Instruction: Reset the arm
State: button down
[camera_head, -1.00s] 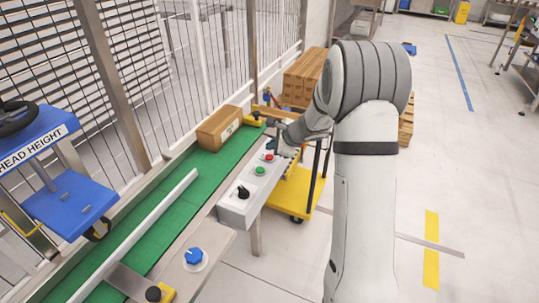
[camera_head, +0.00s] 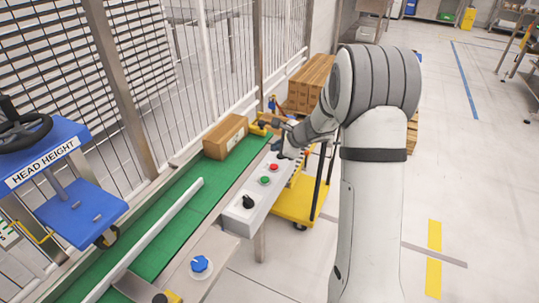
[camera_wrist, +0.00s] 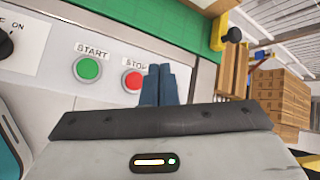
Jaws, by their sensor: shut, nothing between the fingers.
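My gripper (camera_wrist: 158,84) shows in the wrist view with its two dark blue fingers together and nothing between them. The fingertips are in front of the control panel (camera_wrist: 120,50), just right of the red STOP button (camera_wrist: 134,80); I cannot tell whether they touch it. The green START button (camera_wrist: 88,68) is to the left. In the head view my arm reaches up from the lower right and bends left, with my gripper (camera_head: 284,148) at the far end of the panel, past the red button.
A green conveyor (camera_head: 150,250) with a cardboard box (camera_head: 226,136) runs beside the panel. A yellow cart (camera_head: 296,205) and stacked cartons (camera_head: 308,82) stand behind. A mesh fence (camera_head: 225,60) lines the left. The floor at right is open.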

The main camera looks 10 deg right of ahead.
jog(key=s+a+r+n+g+p, duration=0.1)
jog(key=s+a+r+n+p, duration=0.2)
jog(key=s+r+n, duration=0.3)
jog(key=s+a+r+n+g+p, duration=0.2)
jog(key=s+r+n+p, duration=0.1)
jog(key=s+r, duration=0.55)
jog(key=s+d+r+n+h+p, duration=0.1)
jog(key=s+r+n+p, duration=0.1)
jog(key=s, duration=0.5)
jog(key=s+d+r+n+g+h+p, duration=0.1)
jog(key=s+d+r+n+h+p, duration=0.1)
jog(key=s+n, duration=0.3)
jog(key=s+d+r+n+h+p, duration=0.1)
jog(key=s+r+n+h+p, duration=0.1)
jog(key=s, duration=0.8)
jog(key=shift+s+d+r+n+g, duration=0.2)
jog(key=shift+s+r+n+g, duration=0.15)
jog(key=shift+r+n, duration=0.6)
